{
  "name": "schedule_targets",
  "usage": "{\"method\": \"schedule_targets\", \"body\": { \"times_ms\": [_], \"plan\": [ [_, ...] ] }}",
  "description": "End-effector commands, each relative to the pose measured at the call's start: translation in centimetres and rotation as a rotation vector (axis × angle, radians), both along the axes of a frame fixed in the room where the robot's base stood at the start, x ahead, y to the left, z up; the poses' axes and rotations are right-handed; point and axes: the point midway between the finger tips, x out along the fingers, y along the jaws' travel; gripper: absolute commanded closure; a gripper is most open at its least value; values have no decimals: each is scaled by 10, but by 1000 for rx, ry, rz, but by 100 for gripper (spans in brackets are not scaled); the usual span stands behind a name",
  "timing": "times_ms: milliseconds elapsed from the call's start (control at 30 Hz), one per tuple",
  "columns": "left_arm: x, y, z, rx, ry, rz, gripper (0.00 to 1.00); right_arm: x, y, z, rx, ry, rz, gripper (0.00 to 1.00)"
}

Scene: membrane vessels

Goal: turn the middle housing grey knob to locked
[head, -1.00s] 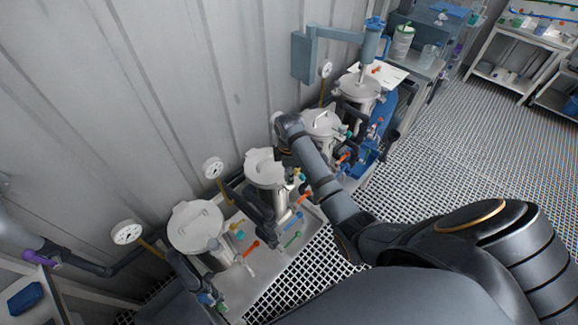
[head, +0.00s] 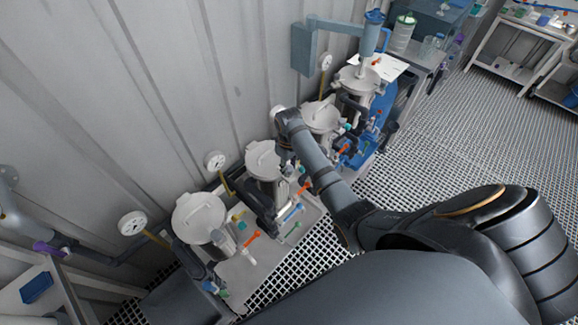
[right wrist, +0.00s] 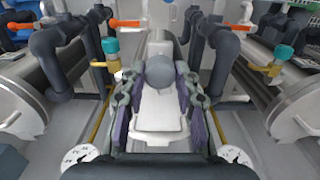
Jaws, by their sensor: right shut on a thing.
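Pale membrane housings with round lids stand in a row along the wall in the head view; the nearer ones are a front housing (head: 198,217) and a second housing (head: 262,160), with a third housing (head: 319,117) further back. My right gripper (right wrist: 162,82) reaches down between the second and third housings. In the right wrist view its fingers, with purple pads, are closed around a rounded grey knob (right wrist: 162,70) above a white piece (right wrist: 158,118). In the head view my wrist and forearm hide most of the gripper and the knob.
Round gauges (head: 215,160) sit along the wall behind the housings. Dark pipes (right wrist: 62,50) with orange handles (right wrist: 125,23) and teal knobs (right wrist: 110,46) flank the gripper closely. A sheet of paper (head: 379,69) lies at the back. The grated floor (head: 440,165) on the right is clear.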

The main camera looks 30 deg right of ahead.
Motion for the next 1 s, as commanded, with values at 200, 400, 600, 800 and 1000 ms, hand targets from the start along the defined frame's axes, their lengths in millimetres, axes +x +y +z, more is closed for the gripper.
{"method": "schedule_targets", "body": {
  "times_ms": [200, 400, 600, 800, 1000],
  "plan": [
    [0, 0, 0, 0, 0, 0, 100, -1, 1, -2, 2, 4, -121, 100],
    [0, 0, 0, 0, 0, 0, 100, -1, 1, -2, 2, 4, -185, 100],
    [0, 0, 0, 0, 0, 0, 100, -1, 1, -2, 2, 4, -211, 100],
    [0, 0, 0, 0, 0, 0, 100, -1, 1, -2, 2, 5, -214, 100],
    [0, 0, 0, 0, 0, 0, 100, -1, 1, -2, 2, 5, -213, 66]
  ]
}}
